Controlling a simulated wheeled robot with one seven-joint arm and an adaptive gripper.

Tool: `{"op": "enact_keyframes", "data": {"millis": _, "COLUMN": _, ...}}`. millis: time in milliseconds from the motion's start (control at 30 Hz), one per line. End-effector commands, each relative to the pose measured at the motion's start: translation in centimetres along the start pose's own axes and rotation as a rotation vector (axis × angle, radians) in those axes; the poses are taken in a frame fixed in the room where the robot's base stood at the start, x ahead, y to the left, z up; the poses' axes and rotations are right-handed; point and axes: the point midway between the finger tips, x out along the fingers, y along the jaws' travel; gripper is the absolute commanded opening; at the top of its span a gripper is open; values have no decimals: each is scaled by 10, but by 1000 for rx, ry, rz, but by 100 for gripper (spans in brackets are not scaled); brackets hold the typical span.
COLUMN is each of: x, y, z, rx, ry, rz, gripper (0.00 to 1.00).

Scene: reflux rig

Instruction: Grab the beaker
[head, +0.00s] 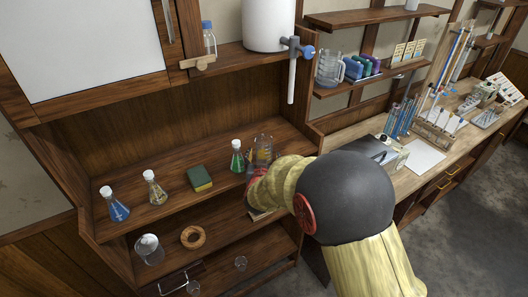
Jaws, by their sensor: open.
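A clear glass beaker (264,149) stands at the right end of the upper wooden shelf, just right of a flask of green liquid. Its lower part is hidden behind my arm. My arm reaches in from the lower right, and its end is right in front of the beaker. Only a small dark part of my gripper (249,174) shows beside the wrist. My gripper is open, and its fingertips are mostly hidden. I cannot tell whether it touches the beaker.
The green flask (237,157) stands close by. Left along the shelf are a sponge (199,178), a yellow flask (155,188) and a blue flask (116,205). A cork ring (192,237) is on the lower shelf. A white tank's tap (293,70) hangs above.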

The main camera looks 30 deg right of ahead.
Motion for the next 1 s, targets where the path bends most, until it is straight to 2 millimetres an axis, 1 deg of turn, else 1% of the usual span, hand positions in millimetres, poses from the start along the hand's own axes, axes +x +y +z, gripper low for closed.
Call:
{"op": "enact_keyframes", "data": {"millis": 33, "x": 9, "y": 0, "z": 1, "rx": 0, "ry": -2, "rz": 2, "gripper": 67}}
{"op": "enact_keyframes", "data": {"millis": 100, "x": 19, "y": 0, "z": 1, "rx": 0, "ry": -3, "rz": 1, "gripper": 67}}
{"op": "enact_keyframes", "data": {"millis": 200, "x": 31, "y": 0, "z": 1, "rx": -1, "ry": -2, "rz": 1, "gripper": 67}}
{"op": "enact_keyframes", "data": {"millis": 333, "x": 36, "y": 0, "z": 0, "rx": 0, "ry": -1, "rz": 0, "gripper": 67}}
{"op": "enact_keyframes", "data": {"millis": 533, "x": 36, "y": 0, "z": 0, "rx": 0, "ry": -1, "rz": 0, "gripper": 67}}
{"op": "enact_keyframes", "data": {"millis": 1000, "x": 36, "y": 0, "z": 0, "rx": 0, "ry": -1, "rz": -1, "gripper": 41}}
